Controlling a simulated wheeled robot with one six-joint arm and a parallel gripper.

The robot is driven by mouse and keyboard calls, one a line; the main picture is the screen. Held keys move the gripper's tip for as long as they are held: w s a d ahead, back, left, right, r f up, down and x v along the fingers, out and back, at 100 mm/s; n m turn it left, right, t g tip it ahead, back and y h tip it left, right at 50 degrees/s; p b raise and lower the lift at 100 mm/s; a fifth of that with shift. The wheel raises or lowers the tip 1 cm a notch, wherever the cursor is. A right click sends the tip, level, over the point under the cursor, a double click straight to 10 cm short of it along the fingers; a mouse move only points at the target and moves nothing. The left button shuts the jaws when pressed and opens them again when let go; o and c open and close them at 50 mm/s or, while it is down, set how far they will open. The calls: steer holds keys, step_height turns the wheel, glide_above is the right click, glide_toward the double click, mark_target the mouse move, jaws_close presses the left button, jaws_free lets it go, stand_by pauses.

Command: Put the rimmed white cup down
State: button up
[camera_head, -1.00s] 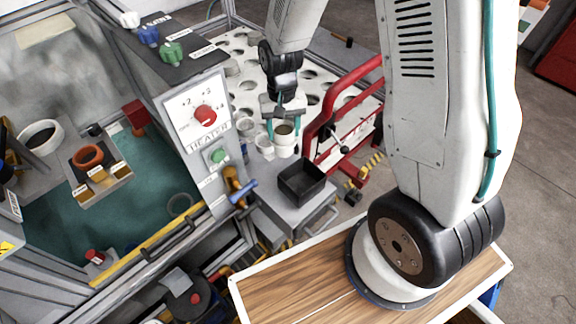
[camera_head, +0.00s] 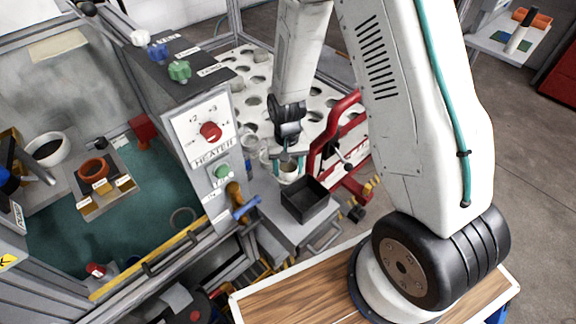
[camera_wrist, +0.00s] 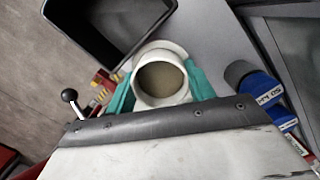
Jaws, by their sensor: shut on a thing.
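The rimmed white cup (camera_wrist: 161,78) is between the teal fingers of my gripper (camera_wrist: 160,90) in the wrist view. Its opening faces the camera and shows a brownish inside. In the head view the cup (camera_head: 288,178) is small and partly covered by my gripper (camera_head: 288,162), which is shut on it. The cup is beside the black open box, over the grey side surface (camera_head: 270,205). I cannot tell whether its base touches that surface.
The black box (camera_head: 306,217) stands right by the cup. A white perforated rack (camera_head: 250,85) lies behind, with a clear jar (camera_head: 249,139) near it. The heater panel (camera_head: 210,145) rises at left and a red frame (camera_head: 325,145) at right.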

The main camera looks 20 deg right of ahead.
steer(key=o, duration=1)
step_height(320, 180, up, 12)
steer(key=w, duration=0.1)
steer(key=s+d+r+n+t, duration=0.1)
steer(key=s+r, duration=0.3)
steer(key=r, duration=0.4)
steer(key=s+d+r, duration=0.1)
steer(key=s+r, duration=0.4)
steer(key=r, duration=0.4)
steer(key=shift+s+d+r+n+t, duration=0.3)
steer(key=shift+s+r, duration=0.9)
steer(key=shift+s, duration=1.15)
steer(key=shift+s+d+r+n+t, duration=0.1)
steer(key=shift+s+r+n+t, duration=0.2)
steer(key=shift+s+r, duration=1.45)
steer(key=shift+s+d+r+n+t, duration=0.2)
steer(key=shift+s+r+n, duration=0.35)
steer(key=shift+s, duration=2.35)
steer(key=shift+r, duration=0.1)
